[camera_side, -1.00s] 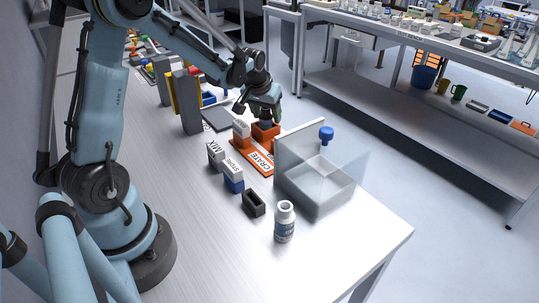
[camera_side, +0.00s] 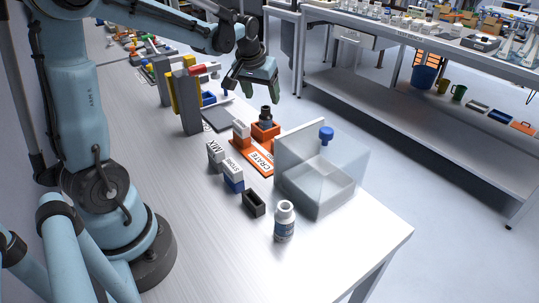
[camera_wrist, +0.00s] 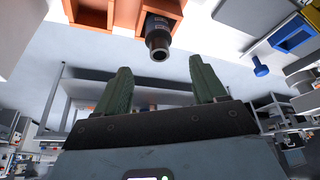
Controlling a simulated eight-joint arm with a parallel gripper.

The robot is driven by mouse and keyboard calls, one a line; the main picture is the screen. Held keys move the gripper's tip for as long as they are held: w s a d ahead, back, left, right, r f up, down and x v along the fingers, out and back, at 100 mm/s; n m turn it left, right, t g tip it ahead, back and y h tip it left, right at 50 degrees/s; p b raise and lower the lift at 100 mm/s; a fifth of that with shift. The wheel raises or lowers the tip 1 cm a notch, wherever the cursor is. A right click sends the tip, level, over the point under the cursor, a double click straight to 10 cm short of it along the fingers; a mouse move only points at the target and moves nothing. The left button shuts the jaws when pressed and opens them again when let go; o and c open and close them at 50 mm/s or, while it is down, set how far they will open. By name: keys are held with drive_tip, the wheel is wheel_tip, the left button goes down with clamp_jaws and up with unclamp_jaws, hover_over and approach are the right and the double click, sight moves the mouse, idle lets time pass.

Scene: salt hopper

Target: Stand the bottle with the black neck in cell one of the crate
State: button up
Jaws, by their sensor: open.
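The bottle with the black neck (camera_side: 265,114) stands upright in a cell at the far end of the orange crate (camera_side: 268,134). No cell number can be read. Its dark open mouth also shows in the wrist view (camera_wrist: 159,50), with the crate (camera_wrist: 130,13) around its lower part. My gripper (camera_side: 252,90) is open and empty, above the bottle and apart from it. Its two green fingers (camera_wrist: 160,66) show spread in the wrist view. The bottle's lower body is hidden by the crate wall.
An orange CRATE label plate (camera_side: 261,160) lies in front of the crate. A clear case (camera_side: 345,170) with a blue knob (camera_side: 326,134) stands to the right. A white bottle (camera_side: 284,222), a black open box (camera_side: 254,203) and a STORE block (camera_side: 233,176) are nearer. Grey posts (camera_side: 188,110) stand left.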

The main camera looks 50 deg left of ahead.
drive_tip(key=s+d+m+t+h, duration=0.1)
drive_tip(key=s+d+m, duration=0.2)
drive_tip(key=s+d, duration=0.3)
drive_tip(key=s+d+r+m+t+h, duration=0.1)
drive_tip(key=s+d+m+t, duration=0.1)
drive_tip(key=s+d, duration=0.4)
drive_tip(key=d+m, duration=0.1)
drive_tip(key=d, duration=0.4)
drive_tip(key=shift+s+d+r, duration=0.2)
drive_tip(key=shift+s+r, duration=0.05)
